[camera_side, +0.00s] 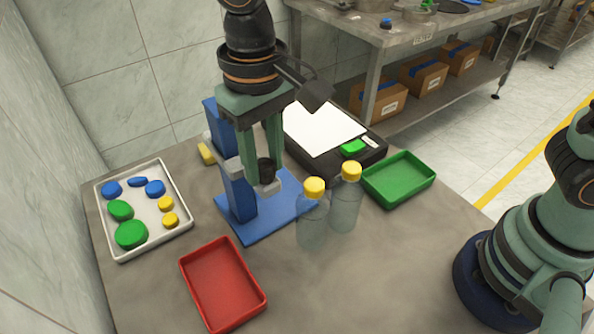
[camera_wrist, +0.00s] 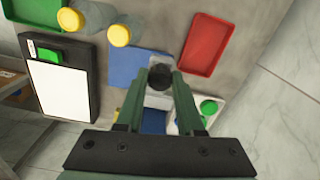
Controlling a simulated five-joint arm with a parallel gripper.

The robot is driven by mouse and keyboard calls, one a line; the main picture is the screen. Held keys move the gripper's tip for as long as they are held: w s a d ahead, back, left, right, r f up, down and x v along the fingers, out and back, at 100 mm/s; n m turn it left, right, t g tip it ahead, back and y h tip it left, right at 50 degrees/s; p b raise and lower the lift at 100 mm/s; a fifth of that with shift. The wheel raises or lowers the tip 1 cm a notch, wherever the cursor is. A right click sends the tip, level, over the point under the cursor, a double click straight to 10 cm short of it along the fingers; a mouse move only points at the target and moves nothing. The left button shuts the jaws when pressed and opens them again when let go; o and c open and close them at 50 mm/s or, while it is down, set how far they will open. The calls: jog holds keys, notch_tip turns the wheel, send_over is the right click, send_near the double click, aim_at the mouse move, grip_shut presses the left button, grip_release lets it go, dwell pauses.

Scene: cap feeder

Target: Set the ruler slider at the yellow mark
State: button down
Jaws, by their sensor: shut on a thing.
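My gripper (camera_side: 267,160) points down over a blue stand (camera_side: 290,200) with two upright blue posts. Its green fingers are shut on a dark round knob (camera_side: 266,168), which sits at a light grey piece on the stand. The knob (camera_wrist: 160,77) also shows between the fingertips in the wrist view, with the grey piece (camera_wrist: 158,101) beside it. I take this knob to be the slider. The ruler's marks are too small or hidden behind the fingers, so I cannot tell where the slider stands against a yellow mark. A small yellow block (camera_side: 207,153) lies beside the rear post.
Two clear bottles with yellow caps (camera_side: 313,188) (camera_side: 350,170) stand close right of the stand. A white tray (camera_side: 184,235) with several coloured caps is left, a red tray (camera_side: 222,285) in front, a green tray (camera_side: 430,183) right. A black device (camera_side: 373,154) with a white panel lies behind.

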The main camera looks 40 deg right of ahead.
aim_at(267, 191)
jog(key=shift+f, duration=3.15)
jog(key=c, duration=0.7)
grip_release()
jog(key=shift+r, duration=4)
